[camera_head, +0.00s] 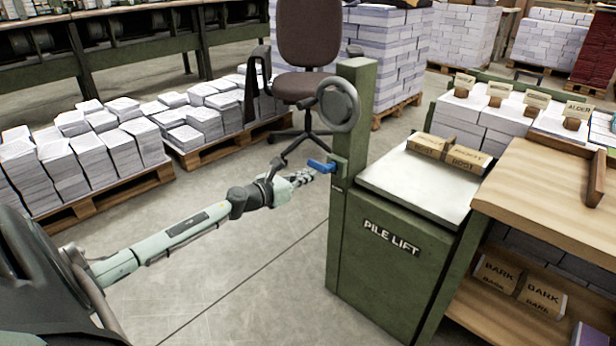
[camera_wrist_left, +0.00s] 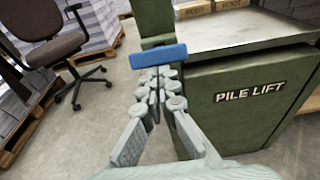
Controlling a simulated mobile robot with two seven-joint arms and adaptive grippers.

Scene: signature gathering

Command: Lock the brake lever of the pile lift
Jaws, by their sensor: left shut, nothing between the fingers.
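The green pile lift (camera_head: 385,250) stands right of centre in the head view, with its name in white on the front. Its blue brake lever (camera_head: 320,166) sticks out to the left from the post, below the round handwheel (camera_head: 338,105). My left gripper (camera_head: 308,176) is shut and empty, just left of and below the lever. In the left wrist view the lever (camera_wrist_left: 158,56) lies roughly level across the post, just beyond the closed fingertips (camera_wrist_left: 158,75). I cannot tell whether the fingertips touch it. My right gripper is not in view.
A brown office chair (camera_head: 305,50) stands behind the post. Pallets of paper stacks (camera_head: 110,150) lie at the left. A wooden bench (camera_head: 560,190) with labelled bundles stands close to the lift's right. The floor left of the lift (camera_head: 240,260) is clear.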

